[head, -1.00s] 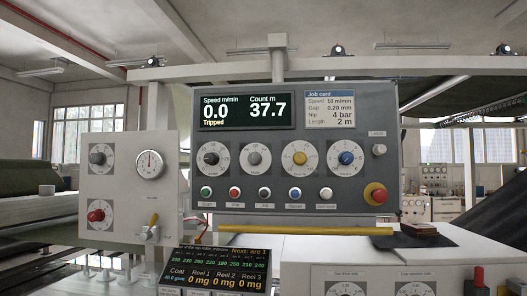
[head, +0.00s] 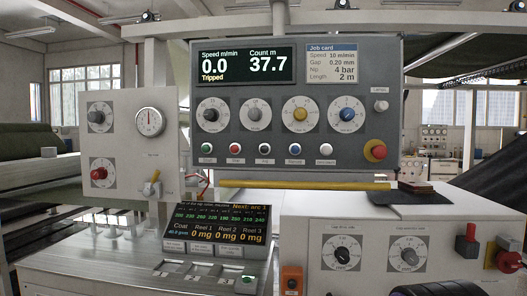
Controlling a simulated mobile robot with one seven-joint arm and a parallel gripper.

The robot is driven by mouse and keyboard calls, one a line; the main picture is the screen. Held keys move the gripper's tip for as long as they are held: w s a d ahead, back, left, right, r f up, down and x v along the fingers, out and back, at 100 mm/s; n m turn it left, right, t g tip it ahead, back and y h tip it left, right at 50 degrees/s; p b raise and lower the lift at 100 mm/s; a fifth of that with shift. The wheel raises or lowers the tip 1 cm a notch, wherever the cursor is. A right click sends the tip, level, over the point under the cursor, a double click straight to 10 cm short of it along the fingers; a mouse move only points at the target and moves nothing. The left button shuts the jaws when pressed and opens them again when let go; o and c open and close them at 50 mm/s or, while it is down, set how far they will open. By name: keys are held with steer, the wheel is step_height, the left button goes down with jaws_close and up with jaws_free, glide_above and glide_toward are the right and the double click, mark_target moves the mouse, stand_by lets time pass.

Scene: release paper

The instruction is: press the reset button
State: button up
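A grey control panel (head: 210,168) fills the upper middle of the head view, and its display (head: 243,66) reads "Tripped", 0.0 m/min and 37.7 m. Below its dials is a row of small round buttons: green (head: 206,149), red (head: 235,149), black (head: 265,149), blue (head: 295,149) and white (head: 326,149). Their labels are small and blurred; the one under the blue button seems to read "Reset", but I cannot be sure. A large red mushroom button on a yellow base (head: 375,150) sits at the panel's lower right. My gripper is not in view.
A yellow bar (head: 305,186) runs below the panel. A white cabinet with dials (head: 310,222) stands at lower right, an orange box (head: 291,280) at its left edge. A tilted screen (head: 215,230) and a side box with a gauge (head: 130,160) are at left.

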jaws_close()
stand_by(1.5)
